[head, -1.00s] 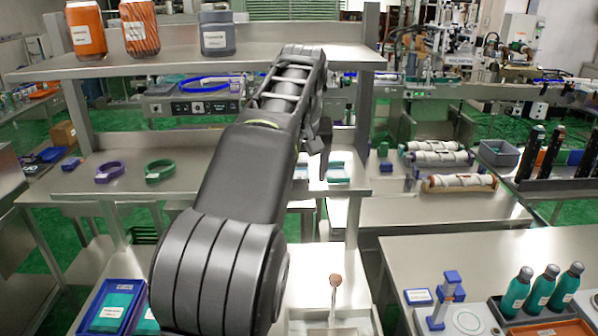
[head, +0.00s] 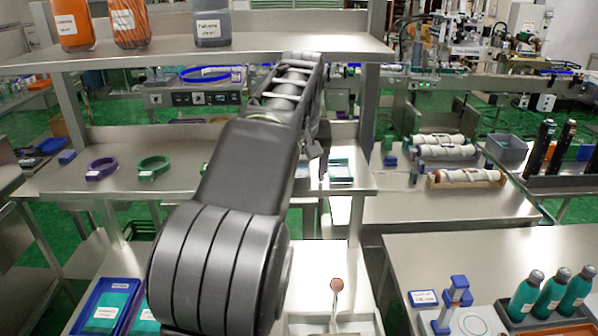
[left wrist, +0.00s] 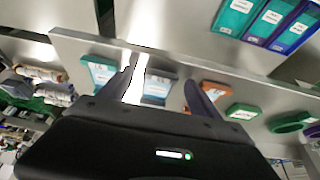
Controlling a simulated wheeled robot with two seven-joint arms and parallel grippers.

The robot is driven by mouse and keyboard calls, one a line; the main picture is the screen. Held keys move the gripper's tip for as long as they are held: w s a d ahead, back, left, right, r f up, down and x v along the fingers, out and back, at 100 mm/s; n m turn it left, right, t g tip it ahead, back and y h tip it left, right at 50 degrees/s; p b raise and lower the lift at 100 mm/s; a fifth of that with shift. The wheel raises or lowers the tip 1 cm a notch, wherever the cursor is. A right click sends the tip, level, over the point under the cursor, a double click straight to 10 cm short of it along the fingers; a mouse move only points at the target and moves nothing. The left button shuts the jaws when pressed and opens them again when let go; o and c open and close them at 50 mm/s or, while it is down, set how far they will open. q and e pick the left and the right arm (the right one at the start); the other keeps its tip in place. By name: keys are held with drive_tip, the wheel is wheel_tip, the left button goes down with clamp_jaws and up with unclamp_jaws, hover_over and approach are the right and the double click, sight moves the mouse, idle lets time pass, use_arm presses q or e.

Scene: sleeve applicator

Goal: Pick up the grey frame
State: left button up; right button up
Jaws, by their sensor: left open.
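The grey frame (left wrist: 157,88) lies on the middle shelf in the left wrist view, with a pale label on it. It sits between a teal frame (left wrist: 103,76) and an orange frame (left wrist: 203,97). My left gripper (left wrist: 163,78) is open and empty, its two fingers spread on either side of the grey frame in that picture. I cannot tell how far above the frame it is. In the head view my left arm covers this part of the shelf and hides the grey frame; the left gripper (head: 314,140) shows only partly. My right gripper is out of view.
A purple ring (head: 102,169) and a green ring (head: 153,168) lie left on the same shelf; a teal frame (head: 341,170) lies right. The upper shelf (head: 285,49) carries several containers and overhangs at the back. Blue trays (head: 105,306) stand below.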

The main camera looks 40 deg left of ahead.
use_arm(q)
drive_tip(key=c, duration=1.4)
drive_tip(key=shift+c, duration=0.2)
drive_tip(key=shift+r, duration=0.1)
